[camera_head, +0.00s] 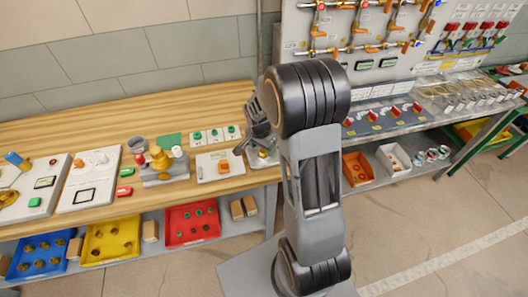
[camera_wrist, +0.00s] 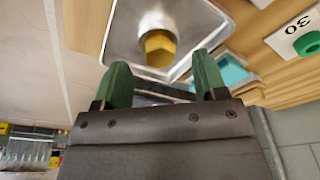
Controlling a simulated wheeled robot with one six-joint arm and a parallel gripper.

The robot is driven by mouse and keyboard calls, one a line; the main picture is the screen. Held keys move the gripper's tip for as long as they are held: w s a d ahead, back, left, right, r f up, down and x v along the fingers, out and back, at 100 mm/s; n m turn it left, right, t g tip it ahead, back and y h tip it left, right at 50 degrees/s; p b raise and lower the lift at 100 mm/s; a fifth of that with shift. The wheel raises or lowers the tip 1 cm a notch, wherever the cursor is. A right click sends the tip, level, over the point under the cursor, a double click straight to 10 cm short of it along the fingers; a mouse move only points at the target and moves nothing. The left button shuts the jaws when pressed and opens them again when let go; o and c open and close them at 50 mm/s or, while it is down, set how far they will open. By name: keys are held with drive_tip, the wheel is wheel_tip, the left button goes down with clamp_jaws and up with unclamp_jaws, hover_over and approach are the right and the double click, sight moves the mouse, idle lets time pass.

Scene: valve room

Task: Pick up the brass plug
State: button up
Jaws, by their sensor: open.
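The brass plug (camera_wrist: 159,46) shows in the wrist view as a yellow hexagonal piece below a pale round part. It is at a shiny metal tray (camera_wrist: 118,28) on the wooden bench. My gripper (camera_wrist: 163,80) is open, with its two green fingertips spread apart and nothing between them. The plug appears just beyond the fingertips, and I see no contact. In the head view my gripper (camera_head: 257,118) is over the right end of the bench beside the metal tray (camera_head: 268,162). My arm hides part of that area, and the plug is not clear there.
A white plate with an orange part (camera_head: 222,168) stands left of the tray. A green button on a plate marked 30 (camera_wrist: 308,43) and a teal piece (camera_wrist: 232,72) are close by. A pipe panel (camera_head: 362,60) stands at the right. Colored bins (camera_head: 193,241) sit below the bench.

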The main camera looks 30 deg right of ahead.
drive_tip(key=shift+d+f, duration=0.1)
drive_tip(key=shift+f, duration=1)
drive_tip(key=shift+c, duration=0.3)
drive_tip(key=shift+w, duration=0.1)
drive_tip(key=c, duration=1)
